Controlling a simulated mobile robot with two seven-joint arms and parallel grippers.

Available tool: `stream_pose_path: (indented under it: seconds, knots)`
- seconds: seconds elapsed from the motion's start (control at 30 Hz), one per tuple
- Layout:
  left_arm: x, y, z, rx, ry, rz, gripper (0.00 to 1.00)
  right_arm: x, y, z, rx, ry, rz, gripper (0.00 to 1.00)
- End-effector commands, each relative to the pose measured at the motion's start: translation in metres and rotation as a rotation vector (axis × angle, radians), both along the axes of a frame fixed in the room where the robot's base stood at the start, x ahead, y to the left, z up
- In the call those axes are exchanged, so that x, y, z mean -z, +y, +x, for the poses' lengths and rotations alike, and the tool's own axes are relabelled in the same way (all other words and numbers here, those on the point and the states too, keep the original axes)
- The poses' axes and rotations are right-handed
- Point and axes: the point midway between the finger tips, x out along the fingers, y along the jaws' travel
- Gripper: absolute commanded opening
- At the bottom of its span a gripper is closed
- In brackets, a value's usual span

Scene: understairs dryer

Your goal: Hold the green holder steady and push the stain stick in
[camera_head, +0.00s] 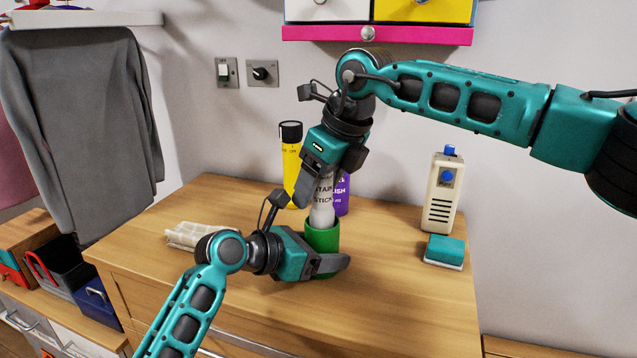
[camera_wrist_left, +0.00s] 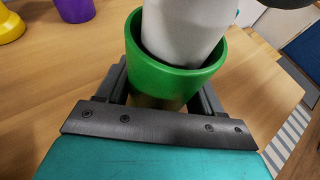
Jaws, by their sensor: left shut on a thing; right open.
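The green holder (camera_head: 322,237) stands on the wooden top, its open mouth upward. My left gripper (camera_head: 328,264) is shut on it low down; the left wrist view shows a finger on each side of the holder (camera_wrist_left: 172,75). The pale grey stain stick (camera_head: 322,208) has its lower end inside the holder's mouth, with a dark gap beside it in the left wrist view (camera_wrist_left: 185,30). How deep it sits is hidden. My right gripper (camera_head: 322,183) is open around the stick's upper part, pointing down; whether its fingers touch the stick is unclear.
A cream device (camera_head: 441,195) and a teal sponge-like block (camera_head: 444,250) are at the right. A pale ribbed item (camera_head: 190,234) lies at the left. The front right of the top is clear.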

Motion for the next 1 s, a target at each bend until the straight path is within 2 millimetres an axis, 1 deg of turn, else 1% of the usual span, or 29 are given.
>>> stream_pose_path:
  seconds: [0.17, 0.4, 0.5, 0.6, 0.7, 0.8, 1.0]
  knots:
    - [0.0, 0.0, 0.0, 0.0, -0.001, -0.001, 0.3, -0.019, -0.006, -0.003, 0.002, -0.004, 0.002, 0.68]
    - [0.0, 0.0, 0.0, 0.0, -0.001, -0.001, 0.3, -0.066, -0.023, -0.016, 0.002, -0.004, 0.002, 0.68]
    - [0.0, 0.0, 0.0, 0.0, -0.001, -0.001, 0.3, -0.084, -0.028, -0.021, 0.0, -0.003, 0.003, 0.68]
    - [0.0, 0.0, 0.0, 0.0, -0.001, -0.001, 0.3, -0.097, -0.033, -0.024, 0.002, -0.003, 0.002, 0.68]
    - [0.0, 0.0, 0.0, 0.0, -0.001, -0.001, 0.3, -0.105, -0.036, -0.026, 0.0, -0.002, 0.001, 0.68]
    - [-0.001, 0.0, 0.0, 0.0, -0.001, -0.001, 0.3, -0.11, -0.038, -0.028, 0.0, -0.001, 0.001, 0.68]
    - [-0.001, 0.0, 0.0, 0.0, -0.001, -0.001, 0.3, -0.11, -0.038, -0.028, 0.0, -0.001, 0.001, 0.68]
